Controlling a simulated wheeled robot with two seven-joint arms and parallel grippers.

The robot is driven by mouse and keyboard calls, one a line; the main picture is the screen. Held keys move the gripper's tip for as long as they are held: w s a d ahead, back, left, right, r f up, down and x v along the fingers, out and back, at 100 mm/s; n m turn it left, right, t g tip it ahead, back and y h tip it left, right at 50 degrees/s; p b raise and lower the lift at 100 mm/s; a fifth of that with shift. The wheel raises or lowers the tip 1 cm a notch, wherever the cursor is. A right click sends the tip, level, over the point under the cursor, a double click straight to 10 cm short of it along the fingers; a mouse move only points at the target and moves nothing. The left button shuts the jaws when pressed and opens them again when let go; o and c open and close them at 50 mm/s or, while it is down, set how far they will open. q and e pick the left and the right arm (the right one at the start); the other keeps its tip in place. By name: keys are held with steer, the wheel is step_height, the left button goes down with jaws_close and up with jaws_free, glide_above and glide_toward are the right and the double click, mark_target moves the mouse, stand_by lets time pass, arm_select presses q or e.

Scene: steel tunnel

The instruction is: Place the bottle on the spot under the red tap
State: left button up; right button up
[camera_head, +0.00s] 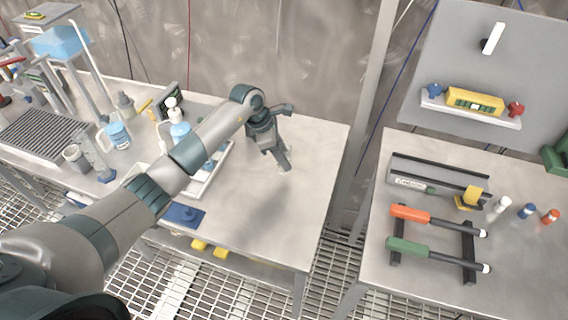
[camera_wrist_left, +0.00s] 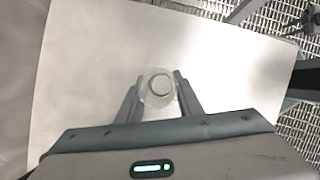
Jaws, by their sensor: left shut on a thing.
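My left gripper (camera_head: 283,162) reaches over the bare right part of the left bench and points down. It is shut on a small clear bottle (camera_wrist_left: 158,88), whose round top shows between the two fingers in the wrist view. In the head view the bottle is mostly hidden by the fingers; only a pale bit shows at their tips. I cannot tell whether it touches the bench. A red tap handle (camera_head: 12,62) shows at the far left, near a blue tank (camera_head: 62,42) and a dark grating (camera_head: 45,135). The spot under the tap is not clear. My right gripper is not in view.
The left bench (camera_head: 300,215) is clear around the gripper. A wash bottle (camera_head: 118,135), a beaker (camera_head: 74,157) and a measuring cylinder (camera_head: 98,160) stand to the left. My left arm covers part of a white tray (camera_head: 215,172). A post and gap separate the right bench (camera_head: 350,290).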

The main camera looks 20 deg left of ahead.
arm_select(q)
step_height(320, 180, down, 3)
steer(key=shift+r+p, duration=0.15)
steer(key=shift+p, duration=0.7)
steer(key=shift+f, duration=0.5)
steer(key=shift+f, duration=0.1)
steer(key=shift+f, duration=0.1)
steer(key=o, duration=1.1)
